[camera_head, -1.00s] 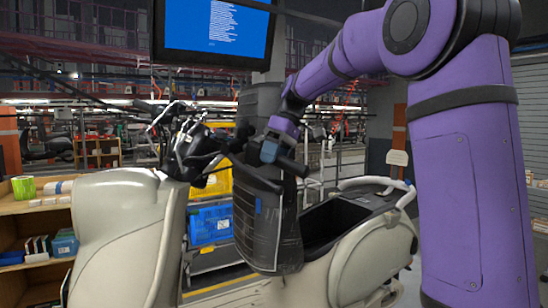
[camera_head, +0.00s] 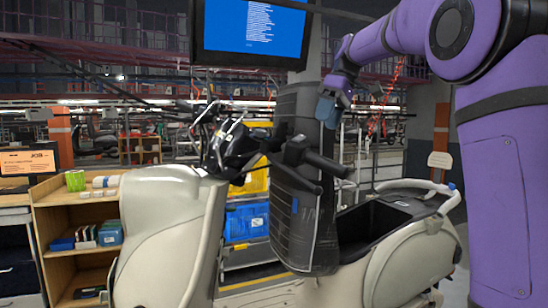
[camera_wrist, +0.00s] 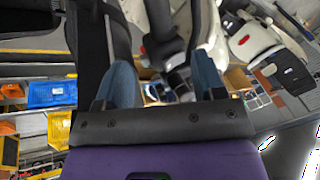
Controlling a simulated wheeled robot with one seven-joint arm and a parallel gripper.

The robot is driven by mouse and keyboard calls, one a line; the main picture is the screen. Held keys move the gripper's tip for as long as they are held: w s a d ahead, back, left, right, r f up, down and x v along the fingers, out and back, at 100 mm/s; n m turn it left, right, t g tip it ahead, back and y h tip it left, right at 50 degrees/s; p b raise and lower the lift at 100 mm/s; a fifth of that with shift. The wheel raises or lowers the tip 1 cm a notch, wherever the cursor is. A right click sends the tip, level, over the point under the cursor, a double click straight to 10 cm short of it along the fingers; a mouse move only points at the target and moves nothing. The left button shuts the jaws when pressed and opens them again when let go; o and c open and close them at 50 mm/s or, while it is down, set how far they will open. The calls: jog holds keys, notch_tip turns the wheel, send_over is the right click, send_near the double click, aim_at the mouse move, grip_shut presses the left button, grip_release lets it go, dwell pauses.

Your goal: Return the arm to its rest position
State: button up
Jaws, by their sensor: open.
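My purple arm (camera_head: 497,170) rises at the right and reaches left across the top of the head view. My gripper (camera_head: 327,112), with blue fingers, hangs above the scooter's black handlebar grip (camera_head: 318,160). In the wrist view my gripper (camera_wrist: 164,78) has its two blue fingers spread apart with nothing held between them. Parts of the cream scooter (camera_head: 165,225) show beyond the fingers there. The scooter stands upright in front of me, with a dark padded column (camera_head: 303,220) behind its handlebar.
A monitor (camera_head: 250,30) with a blue screen hangs close to the arm's far end. Blue bins (camera_head: 246,222) stand behind the scooter. A wooden shelf (camera_head: 60,215) with small boxes is at the left.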

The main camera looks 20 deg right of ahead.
jog(key=s+a+f+m+t+h, duration=0.1)
jog(key=s+a+f+m, duration=0.1)
jog(key=s+f, duration=0.5)
jog(key=s+a+f+m+t+h, duration=0.2)
jog(key=s+a+f, duration=0.2)
jog(key=s, duration=0.8)
jog(key=s+a+f+m+t+h, duration=0.1)
jog(key=s+a+f+m+t, duration=0.1)
jog(key=s+f, duration=0.7)
jog(key=shift+s+a+f+m, duration=0.3)
jog(key=shift+s+a+m, duration=0.3)
jog(key=shift+s, duration=0.25)
